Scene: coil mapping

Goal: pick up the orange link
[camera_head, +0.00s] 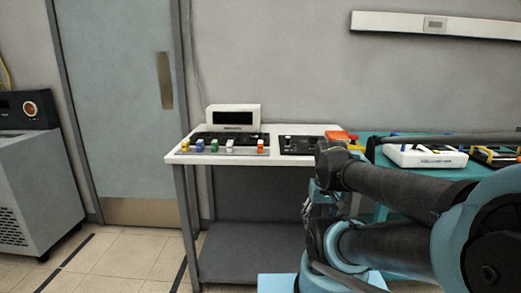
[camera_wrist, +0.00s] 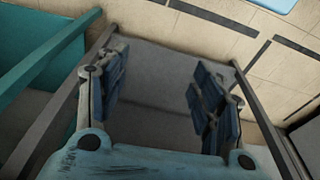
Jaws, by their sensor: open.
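On the white-topped bench in the head view, a small orange and white piece (camera_head: 260,146) stands at the right end of a row of small coloured blocks. It may be the orange link; I cannot tell for sure at this size. A larger flat orange-red object (camera_head: 341,135) lies at the bench's right end, partly hidden by my arm. My gripper shows in the wrist view (camera_wrist: 160,95), open, with nothing between its fingers. It points down toward the floor and a grey lower shelf (camera_wrist: 160,62). No orange thing is in the wrist view.
The bench (camera_head: 175,157) also holds a white display box (camera_head: 233,117) and a black panel (camera_head: 298,144). A teal table (camera_head: 455,171) with a white device (camera_head: 425,157) stands at the right, behind my arm. Floor is free at the left front.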

